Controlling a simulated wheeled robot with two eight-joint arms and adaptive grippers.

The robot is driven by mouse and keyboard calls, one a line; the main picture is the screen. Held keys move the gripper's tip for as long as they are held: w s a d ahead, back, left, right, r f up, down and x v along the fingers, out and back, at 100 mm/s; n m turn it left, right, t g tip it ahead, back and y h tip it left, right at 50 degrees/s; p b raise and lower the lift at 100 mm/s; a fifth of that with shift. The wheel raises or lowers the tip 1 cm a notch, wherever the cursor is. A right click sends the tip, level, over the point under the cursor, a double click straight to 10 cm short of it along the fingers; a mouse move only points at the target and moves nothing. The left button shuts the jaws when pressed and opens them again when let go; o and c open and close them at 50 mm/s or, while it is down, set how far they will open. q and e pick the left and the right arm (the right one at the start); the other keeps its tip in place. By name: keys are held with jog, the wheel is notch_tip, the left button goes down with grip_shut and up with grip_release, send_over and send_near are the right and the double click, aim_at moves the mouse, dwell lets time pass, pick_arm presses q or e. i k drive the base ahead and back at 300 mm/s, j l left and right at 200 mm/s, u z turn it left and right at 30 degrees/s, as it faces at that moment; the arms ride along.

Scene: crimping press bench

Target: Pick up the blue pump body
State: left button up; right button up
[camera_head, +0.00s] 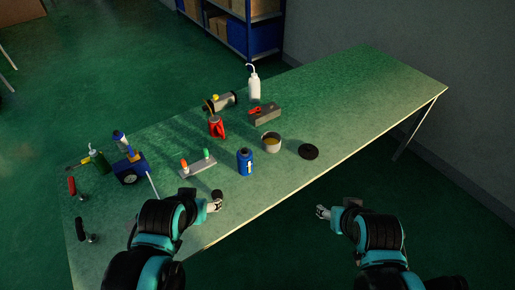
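A small upright blue body (245,162) with a darker top and a white patch on its front stands near the table's front edge; it looks like the pump body. My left gripper (216,201) is just left of it and nearer the front edge, apart from it. A dark round piece shows at its fingertips, but whether it is held cannot be told. My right gripper (322,212) is off the table's front edge, to the right of the blue body, and seems empty. Both grippers are too small to tell open from shut.
A blue lever device (131,170) stands at left. The table's right half (375,90) is clear.

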aim_at(245, 162)
jog(key=i+l, duration=0.2)
jog(key=i+l+u, duration=0.1)
jog(key=l, duration=0.3)
jog(key=i+l+u, duration=0.1)
jog(key=i+l, duration=0.3)
jog(key=l, duration=0.25)
